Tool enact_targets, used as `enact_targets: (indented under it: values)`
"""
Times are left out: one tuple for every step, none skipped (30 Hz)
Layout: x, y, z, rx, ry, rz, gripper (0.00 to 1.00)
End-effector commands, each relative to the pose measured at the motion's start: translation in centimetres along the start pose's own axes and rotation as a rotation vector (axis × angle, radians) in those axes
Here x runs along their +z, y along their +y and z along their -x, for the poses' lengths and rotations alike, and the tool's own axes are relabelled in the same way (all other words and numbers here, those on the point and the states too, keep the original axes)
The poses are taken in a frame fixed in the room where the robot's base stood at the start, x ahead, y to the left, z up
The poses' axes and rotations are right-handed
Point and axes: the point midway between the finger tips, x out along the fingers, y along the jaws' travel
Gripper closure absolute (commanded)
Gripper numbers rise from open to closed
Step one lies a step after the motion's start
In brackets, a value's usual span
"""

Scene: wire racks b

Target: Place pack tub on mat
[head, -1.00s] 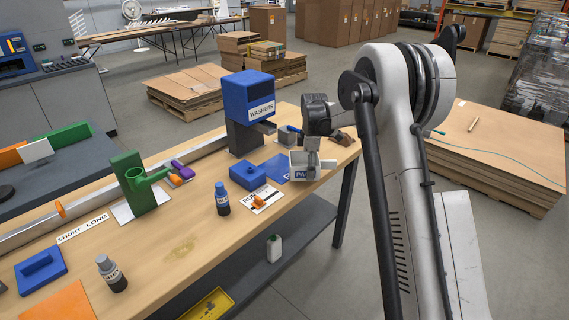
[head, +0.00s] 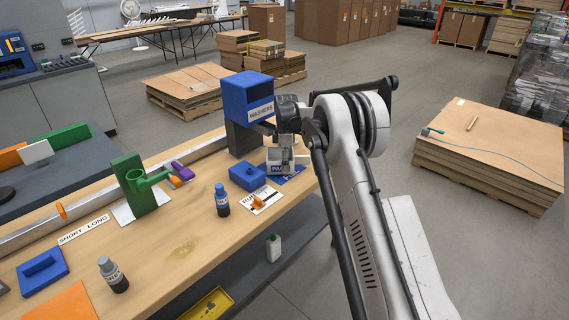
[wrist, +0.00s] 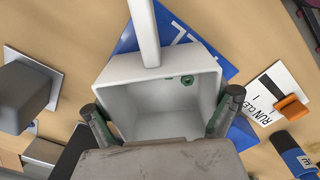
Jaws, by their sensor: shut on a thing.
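The pack tub is a pale open box (head: 273,159) with a dark label on its front; its open inside shows in the wrist view (wrist: 150,105). A small green ring shows on its inner wall. My gripper (head: 287,150) is shut on the tub, with a finger at either side of it in the wrist view (wrist: 160,105). The blue mat (head: 295,174) with white letters lies on the bench. It shows behind the tub in the wrist view (wrist: 215,56), partly hidden. The tub overlaps the mat; I cannot tell whether they touch.
A blue washers dispenser (head: 246,98) stands just behind the tub. The bench's right edge is close.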

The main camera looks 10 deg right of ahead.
Motion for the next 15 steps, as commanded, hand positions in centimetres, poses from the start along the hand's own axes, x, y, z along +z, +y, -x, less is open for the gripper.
enact_targets:
  values:
    - [0.01,-0.01,-0.35,0.000,0.000,0.000,0.54]
    - [0.01,-0.02,-0.48,0.000,0.000,0.000,0.54]
    - [0.01,-0.03,-0.54,0.000,0.000,0.000,0.54]
    - [0.01,-0.03,-0.54,0.000,0.000,0.000,0.54]
    - [0.01,-0.03,-0.53,0.000,0.000,0.000,0.54]
    - [0.01,-0.03,-0.53,0.000,0.000,0.000,0.54]
    - [0.02,-0.03,-0.53,0.000,0.000,0.000,0.54]
    - [0.02,-0.03,-0.53,0.000,0.000,0.000,0.54]
    - [0.02,-0.03,-0.57,0.000,0.000,0.000,0.54]
    - [0.02,-0.03,-0.64,0.000,0.000,0.000,0.54]
    - [0.02,-0.03,-0.74,0.000,0.000,0.000,0.54]
    - [0.02,-0.03,-0.88,0.000,0.000,0.000,0.54]
    - [0.02,-0.03,-0.97,0.000,0.000,0.000,0.54]
    - [0.03,-0.03,-1.05,0.000,0.000,0.000,0.54]
    - [0.02,-0.03,-0.94,0.000,0.000,0.000,0.06]
